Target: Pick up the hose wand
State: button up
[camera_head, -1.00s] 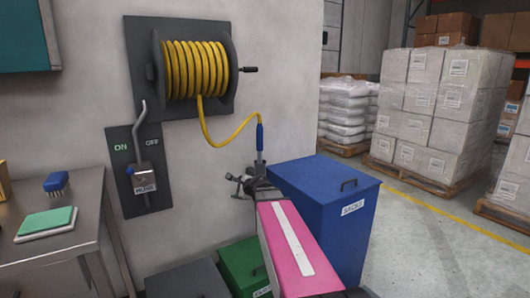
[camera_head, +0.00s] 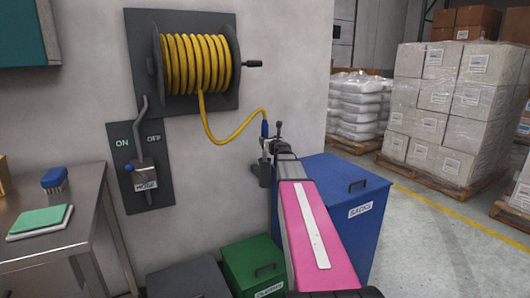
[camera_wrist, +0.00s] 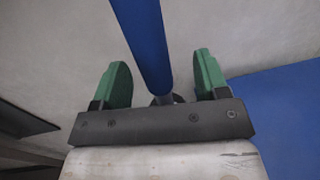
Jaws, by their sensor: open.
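The hose wand has a blue grip (camera_head: 265,129) and hangs at the end of the yellow hose (camera_head: 232,137), in front of the wall. In the head view its lower part is hidden behind my gripper (camera_head: 272,147). In the wrist view the blue wand (camera_wrist: 143,38) runs down between the two green fingers of my gripper (camera_wrist: 162,72). The fingers are open, with a gap showing on each side of the wand. I see no contact between fingers and wand.
The hose reel (camera_head: 194,58) is on the wall, with a valve lever panel (camera_head: 141,165) below it. A blue bin (camera_head: 353,215) stands below my arm at the right, a green bin (camera_head: 253,268) to its left. A metal table (camera_head: 65,235) is at the left.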

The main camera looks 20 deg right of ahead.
jog(key=w, duration=0.2)
jog(key=w+a, duration=0.1)
jog(key=w, duration=0.2)
jog(key=shift+w, duration=0.1)
grip_shut()
jog(key=shift+r, duration=0.1)
notch_tip(320, 180, up, 35)
dwell(2.9)
